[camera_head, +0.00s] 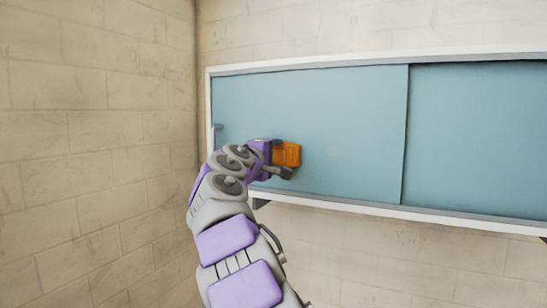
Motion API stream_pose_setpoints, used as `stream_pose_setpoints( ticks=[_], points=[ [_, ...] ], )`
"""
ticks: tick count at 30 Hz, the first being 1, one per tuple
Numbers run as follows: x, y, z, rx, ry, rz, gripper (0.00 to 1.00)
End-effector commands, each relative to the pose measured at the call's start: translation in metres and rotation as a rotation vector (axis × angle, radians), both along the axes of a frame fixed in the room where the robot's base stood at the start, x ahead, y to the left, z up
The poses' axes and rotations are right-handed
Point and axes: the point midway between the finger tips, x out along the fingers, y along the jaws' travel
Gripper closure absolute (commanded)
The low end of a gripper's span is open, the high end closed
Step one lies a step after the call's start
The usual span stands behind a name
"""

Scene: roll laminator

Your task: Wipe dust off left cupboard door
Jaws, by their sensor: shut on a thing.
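The left cupboard door (320,105) is a flat blue-grey sliding panel in a white-framed wall cupboard. A small faint pale mark (334,151) shows on the door, right of my gripper. My gripper (285,163) is in front of the lower left part of this door. It is shut on an orange block-like thing (288,153), which looks like a sponge. The orange thing is at or close to the door face; I cannot tell whether it touches. My gripper and arm hide part of the door's lower left area.
The right cupboard door (480,135) is beside the left one. The white frame's lower edge (365,203) runs below the doors, with a dark bracket under it. A brick side wall (90,130) stands close on the left. The door's middle and upper area is clear.

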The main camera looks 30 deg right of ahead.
Motion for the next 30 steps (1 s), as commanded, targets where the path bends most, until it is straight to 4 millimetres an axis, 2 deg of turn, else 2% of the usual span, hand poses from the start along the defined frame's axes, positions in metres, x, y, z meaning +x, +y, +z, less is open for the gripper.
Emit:
stream_pose_setpoints(
  ticks=[18,30],
  points=[
    [-0.032,0.043,0.0,-0.001,-0.001,0.002,0.59],
    [-0.035,0.046,0.0,0.0,0.0,0.001,0.59]
  ],
)
